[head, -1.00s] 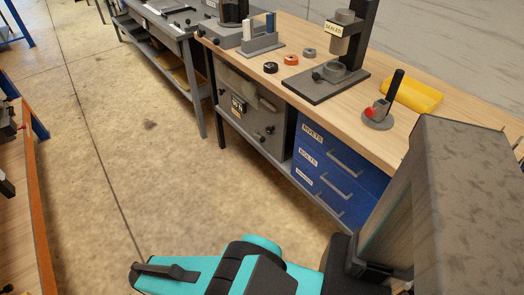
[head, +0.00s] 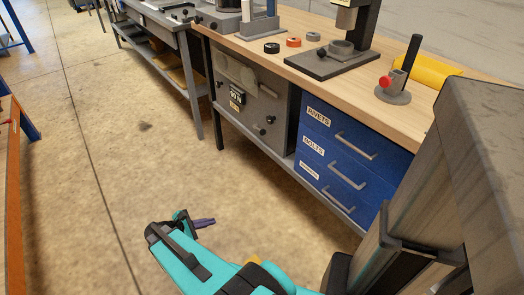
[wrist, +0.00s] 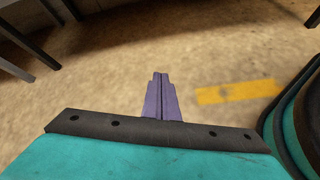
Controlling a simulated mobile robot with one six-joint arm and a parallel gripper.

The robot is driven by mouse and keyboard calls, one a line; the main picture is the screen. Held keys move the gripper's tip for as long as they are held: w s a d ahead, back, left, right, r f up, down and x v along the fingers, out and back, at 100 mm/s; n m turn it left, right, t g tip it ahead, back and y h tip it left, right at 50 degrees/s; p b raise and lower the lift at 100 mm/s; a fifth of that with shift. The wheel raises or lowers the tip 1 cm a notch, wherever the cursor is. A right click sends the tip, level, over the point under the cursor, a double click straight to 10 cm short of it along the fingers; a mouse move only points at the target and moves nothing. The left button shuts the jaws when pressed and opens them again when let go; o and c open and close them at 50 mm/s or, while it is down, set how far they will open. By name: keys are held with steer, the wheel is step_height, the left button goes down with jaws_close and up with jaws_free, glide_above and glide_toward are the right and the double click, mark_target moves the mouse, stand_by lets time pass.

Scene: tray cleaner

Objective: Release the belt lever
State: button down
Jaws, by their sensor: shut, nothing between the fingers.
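No part labelled as a belt lever shows. A black upright handle (head: 411,55) with a red knob on a round grey base stands on the wooden bench top; I cannot tell whether it is the belt lever. My gripper (head: 212,221) is over the open floor, left of and below the bench, well apart from it. In the wrist view its purple fingers (wrist: 161,76) are together with nothing between them, above bare floor.
The wooden bench (head: 310,62) carries a press stand (head: 335,58) and a yellow object (head: 436,72). Blue drawers (head: 342,150) and a grey panel box (head: 247,95) sit below. A grey table (head: 160,40) stands further back. The floor (head: 110,150) is clear.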

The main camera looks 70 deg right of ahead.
steer(key=s+d+r+n+g+h+b, duration=0.1)
steer(key=s+d+r+n+h+b, duration=0.1)
steer(key=d+b, duration=0.4)
steer(key=s+d+r+n+g+h+b, duration=0.1)
steer(key=d+r+n+h+b, duration=0.3)
steer(key=d, duration=1.1)
steer(key=s+d+r+n+g+h+b, duration=0.1)
steer(key=d+r+n+h+b, duration=0.3)
steer(key=d+b, duration=0.4)
steer(key=shift+s+d+h, duration=0.5)
steer(key=shift+s+d, duration=0.35)
steer(key=shift+d, duration=0.6)
steer(key=shift+d+r, duration=0.1)
steer(key=shift+r, duration=0.05)
steer(key=shift+b+x, duration=1.9)
steer(key=shift+x, duration=3)
steer(key=shift+s, duration=0.1)
steer(key=shift+r+p, duration=0.25)
steer(key=shift+p, duration=0.15)
